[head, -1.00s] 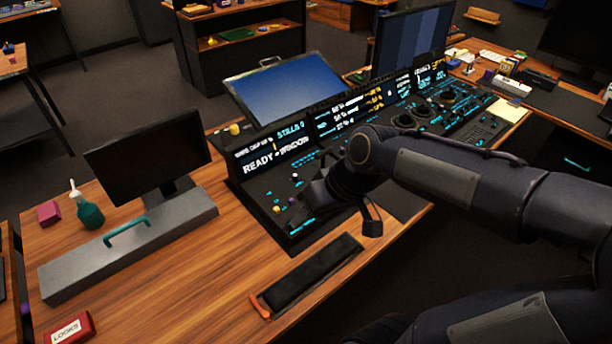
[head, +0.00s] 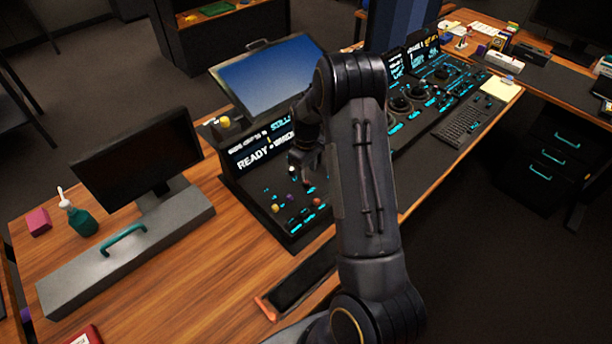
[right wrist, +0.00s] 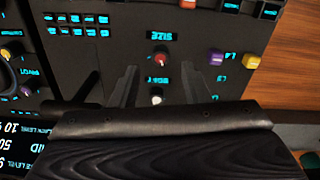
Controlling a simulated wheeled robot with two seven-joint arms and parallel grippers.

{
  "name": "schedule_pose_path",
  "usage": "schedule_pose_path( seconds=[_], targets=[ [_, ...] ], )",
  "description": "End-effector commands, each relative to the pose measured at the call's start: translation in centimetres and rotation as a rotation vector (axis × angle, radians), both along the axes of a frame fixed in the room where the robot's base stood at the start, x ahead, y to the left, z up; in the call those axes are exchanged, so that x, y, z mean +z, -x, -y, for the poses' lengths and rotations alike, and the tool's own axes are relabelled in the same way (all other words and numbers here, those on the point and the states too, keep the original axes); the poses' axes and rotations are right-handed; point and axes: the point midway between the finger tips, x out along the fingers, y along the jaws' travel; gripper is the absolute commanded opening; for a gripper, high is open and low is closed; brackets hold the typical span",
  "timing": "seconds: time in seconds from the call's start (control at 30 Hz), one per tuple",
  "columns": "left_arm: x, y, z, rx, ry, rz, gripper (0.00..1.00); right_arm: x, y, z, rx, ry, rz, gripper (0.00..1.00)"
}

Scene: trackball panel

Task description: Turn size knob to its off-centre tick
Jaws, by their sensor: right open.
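In the right wrist view the panel appears upside down. A red knob (right wrist: 161,60) sits nearest the SIZE label (right wrist: 158,36), and a white knob (right wrist: 156,97) sits closer to my wrist. My right gripper (right wrist: 159,72) is open, its two fingers on either side of this column of knobs. The red knob is near the fingertips, with no visible contact. Its pointer and tick are too small to read. In the head view, my right gripper (head: 305,165) is over the left part of the panel (head: 262,190), partly hidden by my arm. My left gripper is not in view.
A raised blue screen (head: 265,75) stands behind the panel. A grey bar with a teal handle (head: 125,240) lies on the desk to the left.

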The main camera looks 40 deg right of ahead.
Motion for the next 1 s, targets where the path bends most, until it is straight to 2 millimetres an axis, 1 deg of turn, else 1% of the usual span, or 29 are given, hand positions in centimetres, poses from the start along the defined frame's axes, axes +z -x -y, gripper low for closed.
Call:
schedule_pose_path(
  seconds=[0.1, 0.2, 0.3, 0.4, 0.6, 0.63, 0.93, 1.0],
  targets=[
    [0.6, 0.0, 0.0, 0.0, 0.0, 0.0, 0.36, -1.9, 0.1, -0.1, -0.001, -0.002, -0.004, 0.42],
    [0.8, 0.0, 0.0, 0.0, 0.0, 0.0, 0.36, -3.1, 0.1, 0.0, 0.0, -0.001, -0.002, 0.42],
    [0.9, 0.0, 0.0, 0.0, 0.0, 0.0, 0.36, -3.9, 0.0, 0.0, -0.001, -0.001, -0.001, 0.42],
    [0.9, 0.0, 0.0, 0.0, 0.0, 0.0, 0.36, -4.3, 0.0, 0.0, -0.001, -0.001, 0.001, 0.42],
    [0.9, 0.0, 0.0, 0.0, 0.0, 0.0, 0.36, -4.3, 0.0, 0.0, -0.001, -0.001, 0.002, 0.42],
    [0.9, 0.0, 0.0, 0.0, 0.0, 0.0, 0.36, -4.3, 0.0, 0.0, -0.001, -0.001, 0.002, 0.41],
    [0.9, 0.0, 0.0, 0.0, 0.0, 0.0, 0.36, -4.3, 0.0, -0.1, -0.001, -0.001, 0.001, 0.01],
    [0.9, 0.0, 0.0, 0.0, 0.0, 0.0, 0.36, -4.3, 0.0, -0.1, -0.001, -0.001, 0.001, 0.0]
  ],
)
